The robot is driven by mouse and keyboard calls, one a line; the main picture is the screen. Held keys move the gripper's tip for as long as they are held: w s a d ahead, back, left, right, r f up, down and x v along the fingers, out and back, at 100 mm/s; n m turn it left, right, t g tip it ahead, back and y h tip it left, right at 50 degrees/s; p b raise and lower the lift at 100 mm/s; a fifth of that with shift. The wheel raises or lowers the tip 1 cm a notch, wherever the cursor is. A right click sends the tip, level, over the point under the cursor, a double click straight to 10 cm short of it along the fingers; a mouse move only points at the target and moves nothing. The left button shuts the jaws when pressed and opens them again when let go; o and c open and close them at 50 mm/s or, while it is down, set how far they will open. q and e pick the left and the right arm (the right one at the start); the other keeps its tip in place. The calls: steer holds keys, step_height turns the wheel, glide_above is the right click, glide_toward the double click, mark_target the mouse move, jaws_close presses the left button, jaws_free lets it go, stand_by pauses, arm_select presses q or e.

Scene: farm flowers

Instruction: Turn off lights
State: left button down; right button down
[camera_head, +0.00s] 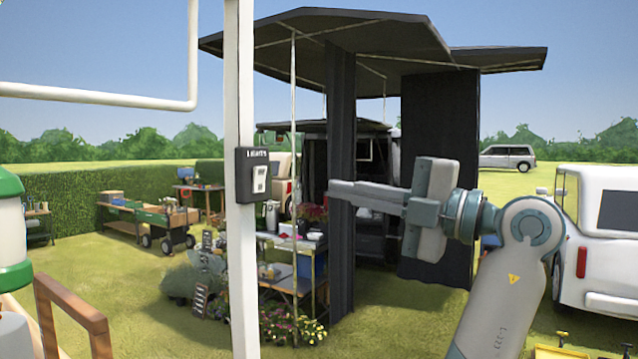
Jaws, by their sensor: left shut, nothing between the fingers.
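A black switch box marked "LIGHTS" (243,186) is fixed to a white upright post (240,270), left of the middle of the head view. Its white rocker (259,179) faces right; I cannot tell which way it is set. My left gripper (334,189) is shut and empty, its fingers pointing left at about the switch's height. A gap shows between the fingertips and the box, and they appear apart. My right gripper is not in view.
A dark canopy stall (340,110) stands behind the gripper. Tables with goods (290,280) and flowers stand on the grass behind the post. A wooden frame (75,300) is at lower left. A white vehicle (605,240) is at the right.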

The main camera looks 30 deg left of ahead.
arm_select(q)
steer(key=p, duration=0.8)
glide_toward(262, 173)
steer(key=a, duration=0.2)
steer(key=a+r, duration=0.1)
steer(key=a, duration=0.1)
steer(key=shift+w+a, duration=0.15)
steer(key=shift+a, duration=0.05)
steer(key=shift+w+a+p, duration=0.1)
steer(key=shift+a+p, duration=0.6)
steer(key=shift+a, duration=0.3)
steer(key=shift+f, duration=0.1)
